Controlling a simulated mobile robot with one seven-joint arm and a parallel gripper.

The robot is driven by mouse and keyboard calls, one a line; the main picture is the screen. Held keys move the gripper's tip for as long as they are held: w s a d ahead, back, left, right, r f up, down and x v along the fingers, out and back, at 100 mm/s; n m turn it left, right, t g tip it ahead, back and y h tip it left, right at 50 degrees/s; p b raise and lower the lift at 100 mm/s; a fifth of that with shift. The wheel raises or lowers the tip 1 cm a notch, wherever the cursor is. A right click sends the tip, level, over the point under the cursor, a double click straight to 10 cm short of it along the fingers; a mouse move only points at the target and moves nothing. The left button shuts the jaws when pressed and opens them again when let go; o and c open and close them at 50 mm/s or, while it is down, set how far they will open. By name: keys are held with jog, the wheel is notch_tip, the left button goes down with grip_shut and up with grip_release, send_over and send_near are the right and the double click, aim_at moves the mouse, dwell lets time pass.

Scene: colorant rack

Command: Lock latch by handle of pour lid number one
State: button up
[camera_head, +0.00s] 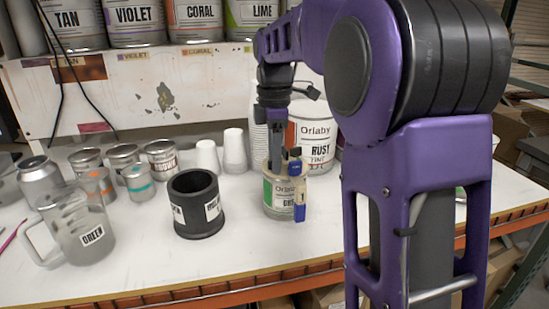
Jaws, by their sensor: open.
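A small can (279,194) with a tan and green label reading "Orlaby" stands near the front edge of the white bench. An upright blue piece with a tan section (299,205) is at its right side; it may be the latch handle. The can's top and any pour lid are largely hidden by my gripper. My gripper (286,158) points down just over the can's top. It is open. I cannot tell whether its fingers touch the lid or latch. No number on a lid can be read.
A black cylindrical container (195,204), a clear "Green" jug (77,228), white cups (234,151) and several small cans are to the left. Colorant cans line the shelf (150,92). The bench front (130,280) is clear.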

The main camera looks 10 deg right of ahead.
jog(key=shift+c, duration=0.2)
grip_shut()
jog(key=shift+r, duration=0.1)
jog(key=m+p, duration=0.2)
jog(key=p, duration=0.1)
jog(key=shift+r+m, duration=0.15)
jog(key=shift+m, duration=0.25)
jog(key=m+p, duration=0.3)
jog(key=m, duration=0.1)
jog(key=m+p, duration=0.2)
jog(key=m, duration=0.2)
jog(key=shift+f+m+p, duration=0.2)
jog(key=shift+m+p, duration=0.4)
jog(key=shift+m, duration=1.1)
